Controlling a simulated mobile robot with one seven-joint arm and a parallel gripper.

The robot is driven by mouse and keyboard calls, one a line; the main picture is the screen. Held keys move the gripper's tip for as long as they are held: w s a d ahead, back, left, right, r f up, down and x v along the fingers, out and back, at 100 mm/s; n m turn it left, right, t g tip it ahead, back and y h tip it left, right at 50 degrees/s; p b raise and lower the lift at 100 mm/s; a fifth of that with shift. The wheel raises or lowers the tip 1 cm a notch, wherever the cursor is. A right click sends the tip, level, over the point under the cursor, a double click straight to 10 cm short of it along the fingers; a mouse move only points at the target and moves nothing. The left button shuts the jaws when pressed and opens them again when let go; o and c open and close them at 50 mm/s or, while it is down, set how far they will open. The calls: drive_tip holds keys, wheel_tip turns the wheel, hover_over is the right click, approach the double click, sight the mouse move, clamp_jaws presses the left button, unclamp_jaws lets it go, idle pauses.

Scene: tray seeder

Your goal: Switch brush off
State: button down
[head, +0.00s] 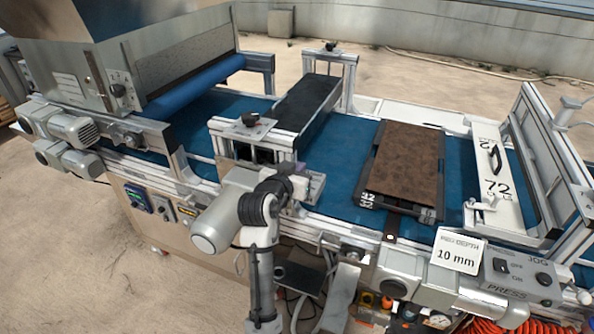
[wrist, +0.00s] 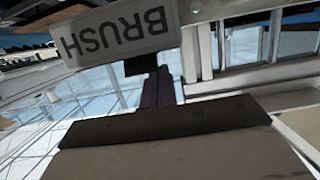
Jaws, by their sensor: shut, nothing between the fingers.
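The grey brush plate, lettered BRUSH and upside down in the wrist view (wrist: 118,32), has a small black part (wrist: 150,64) at its lower edge, possibly the switch. My gripper (wrist: 156,78) is shut and empty, its dark fingers pointing at that black part. The fingertips overlap the part in the picture; I cannot tell whether they touch it. In the head view my gripper (head: 300,172) is at the near side rail, beside a grey box (head: 316,186) below the brush frame. The dark brush unit (head: 306,102) spans the blue belt. The switch's position is hidden there by my wrist.
Aluminium brush posts (head: 250,138) with a black knob stand just behind my gripper. A brown soil tray (head: 405,160) lies on the blue belt (head: 335,165) to the right. A panel with a 10 mm card (head: 457,250) and switches is at the front right.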

drive_tip(key=r, duration=0.3)
drive_tip(key=shift+w+d+r, duration=0.2)
drive_tip(key=shift+w+r, duration=0.05)
drive_tip(key=r+b+v, duration=0.1)
drive_tip(key=b+v, duration=0.2)
drive_tip(key=v, duration=0.6)
drive_tip(key=shift+r, duration=0.25)
drive_tip(key=shift+s, duration=0.15)
